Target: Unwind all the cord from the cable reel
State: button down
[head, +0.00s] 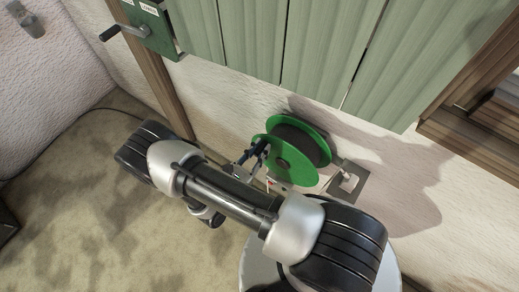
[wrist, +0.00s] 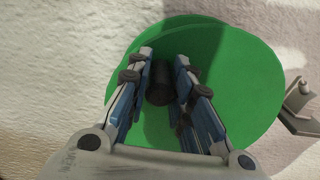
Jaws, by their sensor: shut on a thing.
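The cable reel (head: 296,165) has two green round flanges and is mounted at the wall below the green slats. Dark cord (head: 305,143) shows between the flanges. In the wrist view, the reel's green face (wrist: 240,95) fills much of the picture. A dark round knob (wrist: 160,85) stands out from that face between my fingers. My gripper (head: 260,153) is at the left side of the reel, with its fingers around the knob; it also shows in the wrist view (wrist: 161,72). My gripper is shut on the knob. The far side of the reel is hidden.
A grey wall plate (head: 348,182) with a pale fitting sits right of the reel. Green slats (head: 310,50) hang above. A green box with a crank (head: 130,32) is at the upper left. Wooden frame pieces stand left and right. The floor at left is open.

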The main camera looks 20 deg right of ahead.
aim_at(282, 147)
dwell(0.4)
jog(key=shift+s+d+r+m+p, duration=0.4)
jog(key=shift+s+r+m, duration=0.15)
jog(key=shift+m, duration=0.25)
jog(key=shift+s+d+r+m+p, duration=0.4)
jog(key=shift+s+m, duration=0.1)
jog(key=shift+m, duration=0.3)
jog(key=shift+s+d+r+m, duration=0.3)
jog(key=shift+s+d+m, duration=0.25)
jog(key=shift+m, duration=0.45)
jog(key=shift+s+d+r+m+p, duration=0.15)
jog(key=shift+s+d+m+p, duration=0.25)
jog(key=shift+s+m, duration=0.45)
jog(key=shift+w, duration=0.1)
jog(key=c, duration=1.4)
grip_release()
